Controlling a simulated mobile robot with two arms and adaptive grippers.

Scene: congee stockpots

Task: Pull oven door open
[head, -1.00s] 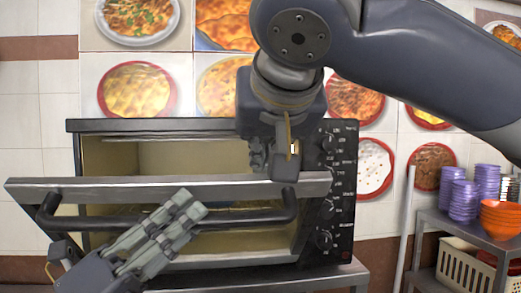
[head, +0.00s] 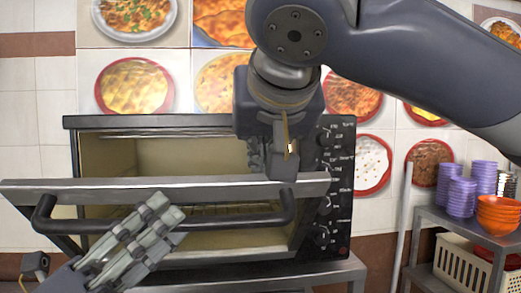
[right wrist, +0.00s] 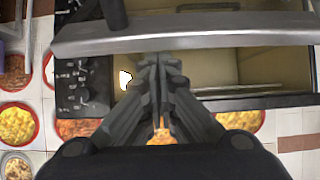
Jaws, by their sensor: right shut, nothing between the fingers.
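The oven (head: 339,200) stands on a metal stand, with its knobs on the right. Its door (head: 220,188) is partly open, tilted out at the top, and the lit inside shows above it. A dark bar handle (head: 235,222) runs across the door front. My right gripper (head: 270,168) is shut and empty, fingers pointing down at the door's top edge near its right end; whether they touch it is unclear. The right wrist view shows its closed fingers (right wrist: 158,62) at that edge (right wrist: 190,30). My left gripper (head: 172,207) looks shut, in front of the handle, not around it.
A shelf (head: 480,232) at the right holds purple bowls (head: 461,197), orange bowls (head: 497,212) and a cream basket (head: 458,262). A pale pole (head: 401,230) stands between it and the oven. Food pictures cover the wall behind.

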